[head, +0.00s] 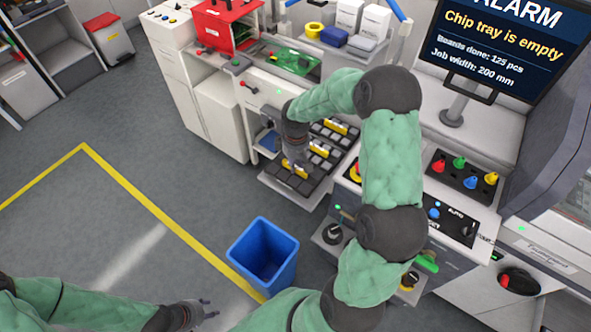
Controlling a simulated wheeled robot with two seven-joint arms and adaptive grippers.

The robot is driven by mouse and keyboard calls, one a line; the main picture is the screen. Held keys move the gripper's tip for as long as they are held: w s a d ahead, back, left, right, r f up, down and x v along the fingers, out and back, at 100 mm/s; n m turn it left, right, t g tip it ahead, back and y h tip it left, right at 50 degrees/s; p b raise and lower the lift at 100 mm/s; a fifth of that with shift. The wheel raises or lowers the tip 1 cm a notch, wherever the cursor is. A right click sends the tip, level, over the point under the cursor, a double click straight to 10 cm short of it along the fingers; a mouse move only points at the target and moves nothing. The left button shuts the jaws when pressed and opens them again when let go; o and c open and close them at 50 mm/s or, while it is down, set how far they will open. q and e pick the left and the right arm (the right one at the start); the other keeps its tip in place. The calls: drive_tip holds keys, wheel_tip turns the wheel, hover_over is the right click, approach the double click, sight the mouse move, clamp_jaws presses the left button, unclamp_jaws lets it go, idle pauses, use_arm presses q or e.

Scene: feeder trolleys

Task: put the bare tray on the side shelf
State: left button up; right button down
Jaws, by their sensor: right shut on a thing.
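Several dark compartment trays with yellow grips sit in a row on a pulled-out light platform (312,203) of the feeder machine. My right gripper (295,164) points down and is shut on the yellow grip of the nearest tray (290,183). That tray is at the platform's front end; I cannot tell whether it touches the platform. No chips show in its visible compartments, but the gripper hides part of it. My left gripper (211,308) is low at the bottom left, open and empty. I cannot tell which surface is the side shelf.
A blue bin (263,252) stands on the floor before the machine. A monitor (498,50) reads "Chip tray is empty". A red box (226,22) and small containers stand on the back worktop. Floor at left is clear, with yellow lines (150,205).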

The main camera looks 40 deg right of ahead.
sight(296, 170)
drive_tip(key=shift+w+f+b, duration=0.15)
drive_tip(key=shift+f+b, duration=0.2)
drive_tip(key=shift+f, duration=1.35)
drive_tip(key=c, duration=1.1)
unclamp_jaws()
drive_tip(key=shift+f, duration=0.15)
drive_tip(key=shift+c, duration=0.2)
